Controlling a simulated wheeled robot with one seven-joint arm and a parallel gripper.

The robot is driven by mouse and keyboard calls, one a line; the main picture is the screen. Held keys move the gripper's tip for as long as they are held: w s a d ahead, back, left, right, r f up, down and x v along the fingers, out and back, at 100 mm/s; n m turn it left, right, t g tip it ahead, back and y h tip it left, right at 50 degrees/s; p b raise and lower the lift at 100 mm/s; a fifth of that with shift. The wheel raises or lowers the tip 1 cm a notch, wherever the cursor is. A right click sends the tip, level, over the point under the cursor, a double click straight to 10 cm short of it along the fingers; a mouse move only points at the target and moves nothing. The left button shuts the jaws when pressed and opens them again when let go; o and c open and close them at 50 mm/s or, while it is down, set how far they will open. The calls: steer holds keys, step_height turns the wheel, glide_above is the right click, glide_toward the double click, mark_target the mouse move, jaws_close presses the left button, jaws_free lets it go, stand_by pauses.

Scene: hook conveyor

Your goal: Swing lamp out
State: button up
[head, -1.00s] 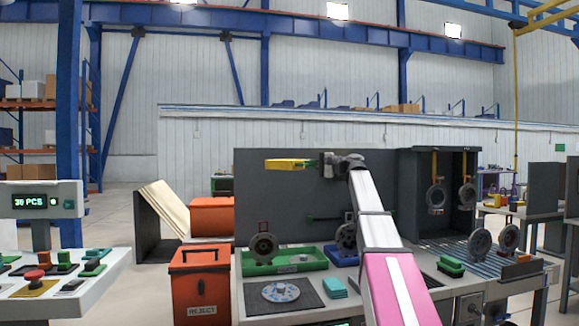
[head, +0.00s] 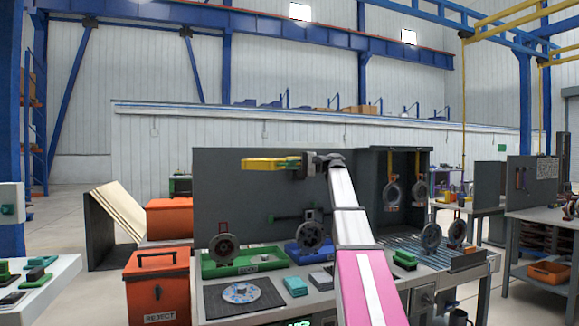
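My gripper (head: 272,164) is at the end of my raised arm, in front of the upper part of a dark grey panel (head: 225,190) behind the bench. Its long yellow end points left, seen from the side, and I cannot tell whether it is open or shut. I see nothing held in it. A thin dark bar with a green left end (head: 271,218), possibly the lamp, sticks out in front of the panel below my gripper, clearly apart from it in the picture. Its right end is near my arm and partly hidden. No lit lamp head is recognisable.
The bench holds a green tray (head: 240,270) and a blue tray (head: 298,257), each with a grey round part, and a disc on a dark mat (head: 215,299). A dark cabinet (head: 425,165) with hanging parts stands right.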

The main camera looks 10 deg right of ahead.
steer(key=o, duration=0.4)
steer(key=shift+d, duration=0.35)
steer(key=d, duration=0.3)
steer(key=s+d, duration=0.1)
steer(key=d, duration=0.6)
steer(key=shift+s+d, duration=0.3)
steer(key=shift+d, duration=0.05)
steer(key=shift+s, duration=0.1)
